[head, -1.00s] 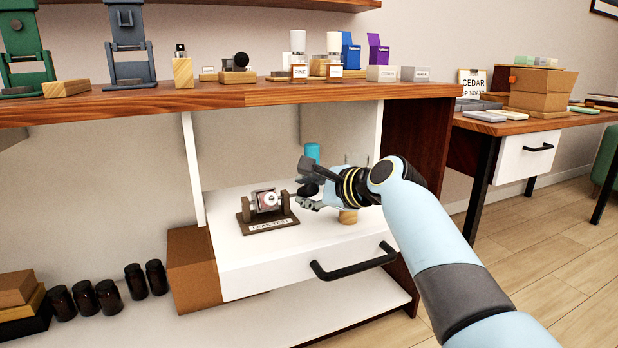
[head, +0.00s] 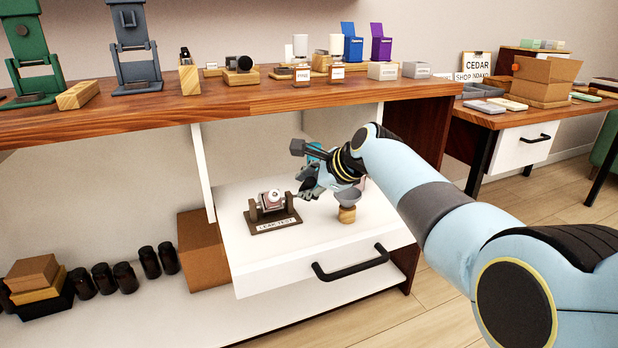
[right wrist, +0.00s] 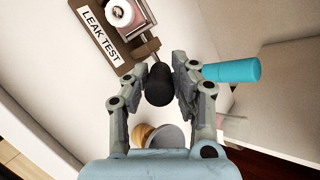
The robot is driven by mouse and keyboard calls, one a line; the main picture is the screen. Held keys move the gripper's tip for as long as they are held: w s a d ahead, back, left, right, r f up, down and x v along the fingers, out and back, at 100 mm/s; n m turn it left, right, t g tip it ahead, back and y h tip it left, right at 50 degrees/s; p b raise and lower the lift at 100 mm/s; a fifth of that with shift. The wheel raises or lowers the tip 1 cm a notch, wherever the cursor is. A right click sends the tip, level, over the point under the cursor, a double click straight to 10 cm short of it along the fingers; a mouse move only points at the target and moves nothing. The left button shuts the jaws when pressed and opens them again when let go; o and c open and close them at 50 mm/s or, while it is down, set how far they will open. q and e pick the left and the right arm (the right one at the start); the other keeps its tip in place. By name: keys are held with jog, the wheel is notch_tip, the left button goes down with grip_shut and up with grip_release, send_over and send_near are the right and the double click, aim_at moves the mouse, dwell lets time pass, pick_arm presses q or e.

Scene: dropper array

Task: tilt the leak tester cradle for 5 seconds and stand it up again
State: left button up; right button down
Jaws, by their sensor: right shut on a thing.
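The leak tester cradle (head: 270,202) stands on the white drawer surface, on a dark base labelled LEAK TEST (right wrist: 100,30). It holds a pale, pinkish round-topped piece (right wrist: 120,12); its exact tilt is hard to judge. A thin rod runs from the cradle's side to a black knob (right wrist: 158,85). My right gripper (head: 308,190) is at the cradle's right side; in the right wrist view its fingers (right wrist: 165,82) are shut on the black knob. My left gripper is not in view.
A grey bowl on a wooden stand (head: 347,213) is close beside my right gripper. A cyan cylinder (right wrist: 230,71) stands behind it. The wooden shelf (head: 240,97) overhangs the drawer (head: 320,245). White surface is clear in front of the cradle.

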jog(key=shift+w+r+g+p, duration=0.25)
jog(key=shift+g+p, duration=0.2)
jog(key=shift+g, duration=0.05)
jog(key=shift+a, duration=0.1)
dwell(0.3)
jog(key=c, duration=1.1)
grip_release()
jog(key=shift+w, duration=0.1)
jog(key=v, duration=1.2)
jog(key=shift+a, duration=0.15)
jog(key=shift+r, duration=0.15)
jog(key=shift+c, duration=0.3)
